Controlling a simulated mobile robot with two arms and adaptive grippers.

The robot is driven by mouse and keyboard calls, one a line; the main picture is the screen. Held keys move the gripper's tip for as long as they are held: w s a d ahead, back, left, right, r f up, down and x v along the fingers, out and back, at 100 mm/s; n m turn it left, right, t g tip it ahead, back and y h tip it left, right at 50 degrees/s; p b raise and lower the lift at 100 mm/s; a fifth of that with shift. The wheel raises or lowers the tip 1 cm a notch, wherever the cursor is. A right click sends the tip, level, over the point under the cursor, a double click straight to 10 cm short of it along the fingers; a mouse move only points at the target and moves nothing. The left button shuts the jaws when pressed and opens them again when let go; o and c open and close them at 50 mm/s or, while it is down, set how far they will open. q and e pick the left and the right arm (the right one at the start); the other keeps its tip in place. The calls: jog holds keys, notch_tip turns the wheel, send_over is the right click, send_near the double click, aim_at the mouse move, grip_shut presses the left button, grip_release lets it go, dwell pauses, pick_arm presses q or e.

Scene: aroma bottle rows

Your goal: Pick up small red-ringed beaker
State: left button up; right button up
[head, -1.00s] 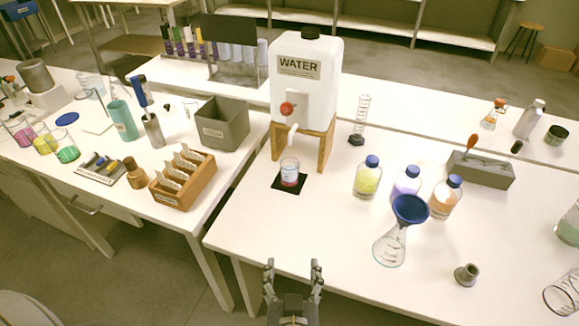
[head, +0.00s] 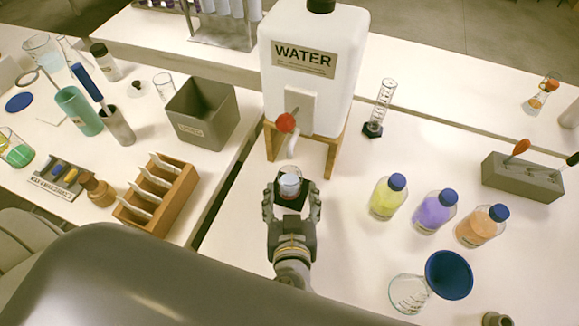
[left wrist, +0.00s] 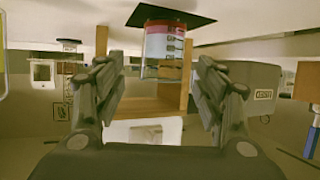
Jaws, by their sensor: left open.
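The small beaker (head: 290,184) is clear glass with a pinkish-red band near its base. It stands on a black mat (left wrist: 195,17) in front of the water dispenser (head: 312,70). The left wrist view is upside down; the beaker (left wrist: 164,50) shows there between the fingers and beyond them, with dark markings on its side. My left gripper (head: 291,196) is open, with one finger on each side of the beaker in the head view. I cannot tell whether either finger touches it. My right gripper is not in view.
The dispenser's wooden stand (head: 329,155) and red tap (head: 286,123) are just behind the beaker. Yellow (head: 386,198), purple (head: 433,210) and orange (head: 481,226) bottles stand to the right. A wooden slotted rack (head: 160,193) is on the left table.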

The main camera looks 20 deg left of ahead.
aim_at(291, 187)
pick_arm(q)
jog(key=x, duration=0.3)
jog(key=shift+w+a+p, duration=0.1)
jog(key=shift+w+p, duration=0.2)
jog(key=shift+w+a+f, duration=0.1)
jog(key=shift+w+f, duration=0.05)
jog(key=shift+w, duration=0.1)
jog(key=p+x, duration=0.1)
jog(key=x, duration=0.4)
jog(key=shift+a+f, duration=0.1)
jog(key=shift+a, duration=0.1)
jog(key=shift+w+f, duration=0.1)
jog(key=c, duration=1.3)
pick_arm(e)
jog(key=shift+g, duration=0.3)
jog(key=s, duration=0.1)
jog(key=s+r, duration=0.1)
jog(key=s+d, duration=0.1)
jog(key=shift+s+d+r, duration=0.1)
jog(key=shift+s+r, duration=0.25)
